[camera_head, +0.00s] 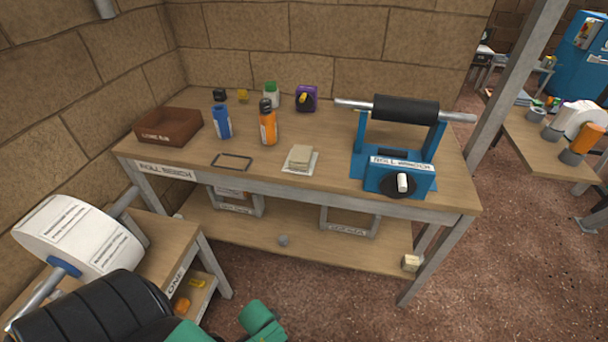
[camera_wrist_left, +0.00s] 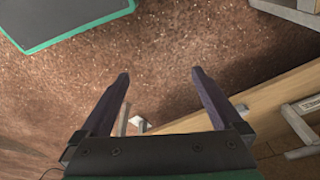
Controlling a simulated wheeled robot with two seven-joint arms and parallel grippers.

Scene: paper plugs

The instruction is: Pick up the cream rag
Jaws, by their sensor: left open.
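A folded cream rag (camera_head: 300,155) appears to lie on a small white sheet or tray on the middle of the workbench top (camera_head: 330,173), in the head view. A second small cream block-like thing (camera_head: 411,262) sits at the right end of the lower shelf; I cannot tell what it is. My left gripper (camera_wrist_left: 160,76) is open and empty in the wrist view, its two dark fingers pointing over the brown floor. It is away from the bench top. In the head view my left arm is at the bottom left and its fingertips do not show. My right gripper is not in view.
A brown bin (camera_head: 170,127), a blue bottle (camera_head: 222,121), an orange bottle (camera_head: 268,123) and a thin dark frame (camera_head: 232,161) stand or lie left of the rag. A blue roll machine (camera_head: 395,160) stands right. A large white roll (camera_head: 75,235) is at left.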

